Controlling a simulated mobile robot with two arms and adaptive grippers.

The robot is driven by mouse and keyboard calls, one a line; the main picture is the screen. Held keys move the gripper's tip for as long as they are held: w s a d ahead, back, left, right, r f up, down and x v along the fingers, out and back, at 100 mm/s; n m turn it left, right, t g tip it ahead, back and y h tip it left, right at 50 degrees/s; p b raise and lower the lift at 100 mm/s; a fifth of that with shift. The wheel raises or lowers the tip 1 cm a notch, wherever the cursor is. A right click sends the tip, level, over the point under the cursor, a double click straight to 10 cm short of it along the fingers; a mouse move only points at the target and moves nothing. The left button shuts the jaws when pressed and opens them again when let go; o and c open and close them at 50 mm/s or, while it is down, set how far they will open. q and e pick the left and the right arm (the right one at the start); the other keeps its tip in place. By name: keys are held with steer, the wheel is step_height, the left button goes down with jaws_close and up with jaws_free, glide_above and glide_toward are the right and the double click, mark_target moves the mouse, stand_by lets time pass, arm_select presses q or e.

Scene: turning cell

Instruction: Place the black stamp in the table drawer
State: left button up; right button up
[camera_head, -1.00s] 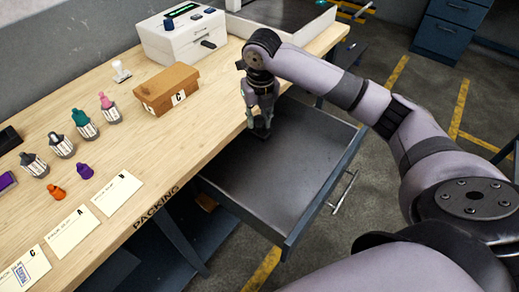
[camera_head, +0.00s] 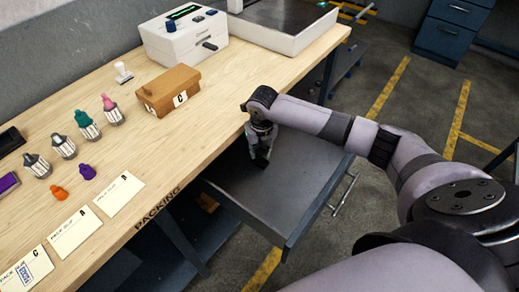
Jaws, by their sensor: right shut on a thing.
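The table drawer (camera_head: 290,195) is pulled open below the front edge of the packing table. My right gripper (camera_head: 261,158) points down inside the drawer's outline, near its back left. It is shut on a small dark thing, the black stamp (camera_head: 260,163), at its fingertips. The stamp is largely hidden by the fingers, and I cannot tell whether it touches the drawer floor. The rest of the visible drawer floor is empty. My left gripper is not in view.
The wooden table (camera_head: 150,150) bears a cardboard box (camera_head: 168,90), several stamps and bottles at the left, white cards (camera_head: 118,195) along the front, and a white machine (camera_head: 183,38) at the back. The drawer's front has a metal handle (camera_head: 343,194).

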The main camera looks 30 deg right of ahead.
mark_target(261, 153)
steer(key=shift+f, duration=0.1)
steer(key=o, duration=0.9)
steer(key=r, duration=0.4)
steer(key=s+r, duration=0.1)
steer(key=r, duration=0.7)
steer(key=shift+s+a+r, duration=0.1)
steer(key=shift+s+a, duration=0.05)
steer(key=shift+s, duration=0.1)
